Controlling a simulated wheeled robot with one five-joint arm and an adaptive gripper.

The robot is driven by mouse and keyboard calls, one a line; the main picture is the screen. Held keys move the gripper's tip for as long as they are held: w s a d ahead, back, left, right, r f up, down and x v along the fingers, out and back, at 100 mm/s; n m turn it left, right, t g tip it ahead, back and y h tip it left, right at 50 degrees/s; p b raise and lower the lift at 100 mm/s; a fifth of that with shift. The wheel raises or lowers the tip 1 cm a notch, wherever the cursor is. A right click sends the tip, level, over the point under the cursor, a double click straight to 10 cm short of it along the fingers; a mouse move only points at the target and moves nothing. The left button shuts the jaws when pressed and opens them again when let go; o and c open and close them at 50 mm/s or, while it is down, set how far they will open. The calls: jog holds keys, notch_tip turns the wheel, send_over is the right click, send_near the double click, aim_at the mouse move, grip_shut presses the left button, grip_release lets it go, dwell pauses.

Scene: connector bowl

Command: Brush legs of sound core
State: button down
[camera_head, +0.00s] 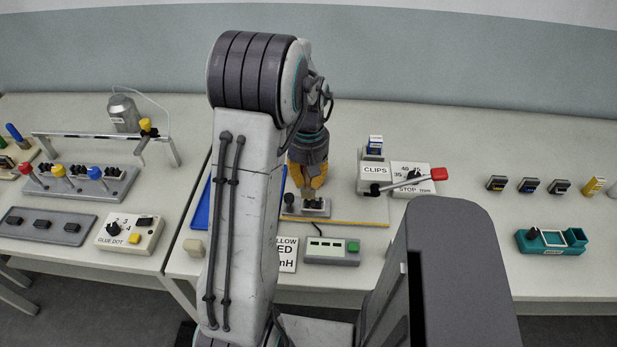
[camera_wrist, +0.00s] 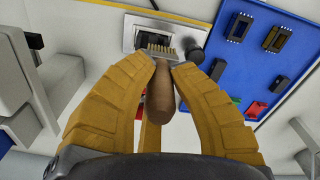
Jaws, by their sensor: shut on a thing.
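My gripper (camera_head: 308,194), with orange-yellow fingers, is mostly clear of the arm in the head view and low over the work board. In the wrist view my gripper (camera_wrist: 163,66) is shut on a brush (camera_wrist: 160,98) with a brown wooden handle and pale bristles. The bristles point at a grey fixture (camera_wrist: 132,38), which also shows in the head view (camera_head: 317,207). Whether the bristles touch a part there I cannot tell. Several cores lie in a blue tray (camera_wrist: 258,62) to the right; its edge shows beside my arm in the head view (camera_head: 199,212).
A black knob (camera_wrist: 194,55) stands right beside the fixture. A box with a green button (camera_head: 332,251) and a printed card (camera_head: 287,255) lie in front. The CLIPS box (camera_head: 374,176) and a stop gauge with a red-ended lever (camera_head: 438,174) stand right. A teal holder (camera_head: 551,241) is farther right.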

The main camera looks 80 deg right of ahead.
jog(key=shift+f+b, duration=0.5)
jog(key=shift+f, duration=0.15)
jog(key=shift+s, duration=0.25)
dwell(0.4)
jog(key=shift+s+d+r, duration=0.1)
jog(key=shift+s+r, duration=0.05)
jog(key=shift+s, duration=0.8)
jog(key=shift+w, duration=0.25)
jog(key=shift+w, duration=0.95)
jog(key=shift+s, duration=0.2)
jog(key=shift+s, duration=1)
jog(key=shift+w, duration=0.2)
jog(key=shift+w, duration=1)
